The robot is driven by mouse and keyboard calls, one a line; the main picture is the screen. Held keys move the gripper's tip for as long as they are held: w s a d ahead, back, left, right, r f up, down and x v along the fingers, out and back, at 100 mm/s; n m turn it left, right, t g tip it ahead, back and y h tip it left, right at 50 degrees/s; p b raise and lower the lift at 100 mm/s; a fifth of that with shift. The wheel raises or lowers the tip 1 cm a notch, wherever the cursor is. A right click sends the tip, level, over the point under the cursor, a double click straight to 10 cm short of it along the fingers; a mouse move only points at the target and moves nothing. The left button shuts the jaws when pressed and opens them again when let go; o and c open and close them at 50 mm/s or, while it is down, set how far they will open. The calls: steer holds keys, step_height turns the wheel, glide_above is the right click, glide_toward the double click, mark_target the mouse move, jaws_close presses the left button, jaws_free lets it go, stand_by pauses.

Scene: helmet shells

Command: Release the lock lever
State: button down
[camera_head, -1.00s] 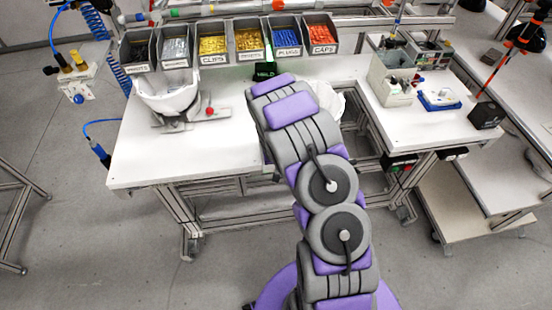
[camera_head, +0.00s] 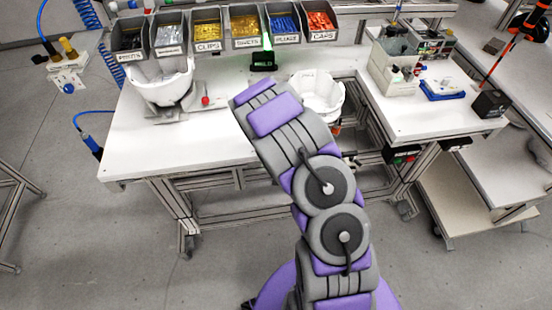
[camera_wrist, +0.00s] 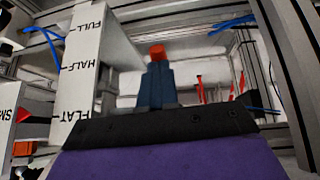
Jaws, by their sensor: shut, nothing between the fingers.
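A small red knob (camera_head: 205,100) stands on the grey fixture plate beside the left white helmet shell (camera_head: 165,86) in the head view. It may be the lock lever's end; I cannot tell a lever arm apart there. My gripper is hidden behind my arm in the head view. In the wrist view my gripper (camera_wrist: 156,68) is shut, its dark blue fingers together. An orange-red piece shows at their tips; I cannot tell whether it is part of the fingers or something beyond. A white scale (camera_wrist: 80,75) marked FULL, HALF and FLAT stands left of the fingers.
Labelled parts bins (camera_head: 207,46) line the back edge. A green-lit black box (camera_head: 263,61) stands before them. A grey container (camera_head: 390,75) stands on the right bench.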

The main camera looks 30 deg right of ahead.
steer(key=shift+w+f+t+b, duration=0.15)
steer(key=shift+f+t+b, duration=0.2)
steer(key=shift+f, duration=0.45)
steer(key=shift+w+f, duration=0.2)
steer(key=shift+f, duration=0.65)
steer(key=shift+s+f, duration=0.1)
steer(key=s+a+f+p+v, duration=0.1)
steer(key=p+v, duration=0.2)
steer(key=v, duration=1.1)
steer(key=shift+a, duration=0.15)
